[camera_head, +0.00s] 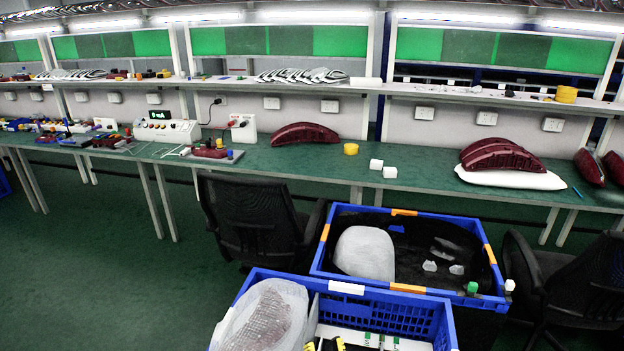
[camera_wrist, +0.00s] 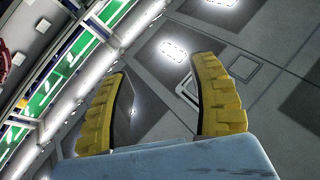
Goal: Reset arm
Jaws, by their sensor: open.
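My gripper (camera_wrist: 160,105) shows in the wrist view with its two yellow, ridged fingers spread apart and nothing between them. It points up toward the ceiling and its lights. In the head view, a small black and yellow part (camera_head: 325,344) shows at the bottom edge, in front of the near blue crate; I cannot tell its state from there. Dark red tail lamps lie on the green workbench (camera_head: 400,168): one (camera_head: 304,134) near the middle and a stack (camera_head: 499,156) on a white bag to the right.
A near blue crate (camera_head: 400,317) holds a wrapped item (camera_head: 262,318). A second blue crate (camera_head: 480,232) behind it holds a white bag (camera_head: 364,252). Black chairs stand left (camera_head: 250,217) and right (camera_head: 570,280) of the crates. The floor at left is clear.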

